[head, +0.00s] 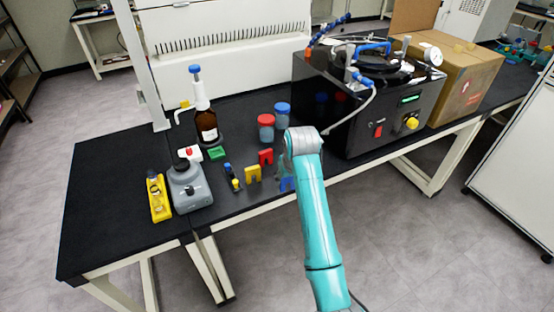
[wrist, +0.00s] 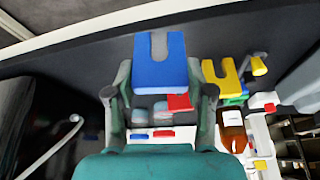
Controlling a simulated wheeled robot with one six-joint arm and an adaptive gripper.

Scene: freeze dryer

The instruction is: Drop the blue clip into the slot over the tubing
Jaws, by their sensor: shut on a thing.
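The blue clip (wrist: 160,70) is a flat U-shaped piece with a notch. My gripper (wrist: 158,78) is shut on it, one finger at each side, in the wrist view. In the head view the blue clip (head: 287,184) shows only partly beside my arm, near the bench's front edge. My gripper (head: 284,171) is mostly hidden behind my wrist there. Pale tubing (head: 367,103) curves down the left side of the black freeze dryer (head: 376,126). A pale tube (wrist: 48,151) also shows at lower left in the wrist view. I cannot make out the slot.
A red clip (head: 265,157) and a yellow clip (head: 252,174) stand left of my gripper. Two lidded jars (head: 266,132) are behind. A cardboard box (head: 462,85) is right.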

